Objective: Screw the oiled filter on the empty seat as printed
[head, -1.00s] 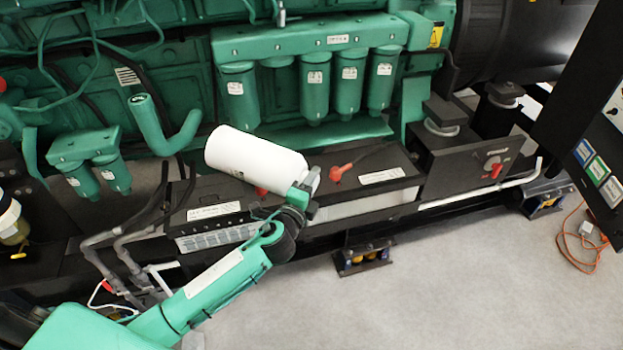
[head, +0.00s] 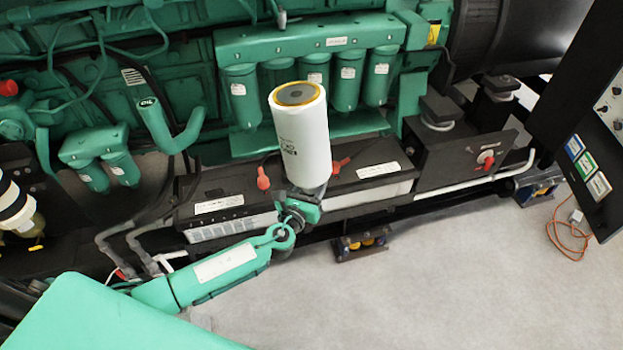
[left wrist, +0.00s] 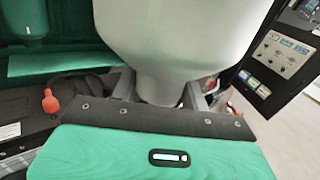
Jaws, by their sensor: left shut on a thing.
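The white filter (head: 303,143) stands nearly upright, slightly tilted, in front of the green engine. Its yellow-orange ringed end with a dark centre faces up. My left gripper (head: 303,205) is shut on its narrow lower end. In the left wrist view the filter (left wrist: 180,40) rises from between the fingers of my gripper (left wrist: 160,92). Behind it, green filters (head: 240,95) hang in a row under a green header (head: 310,37). The second place from the left (head: 277,64) looks like the empty seat, but the white filter partly hides it. My right gripper is not in view.
A black battery box (head: 225,190) with red terminal caps (head: 263,178) lies below the filter. A green oil filler pipe (head: 160,125) stands to the left. A black box with a red switch (head: 486,158) is on the right. Grey floor (head: 430,270) is clear in front.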

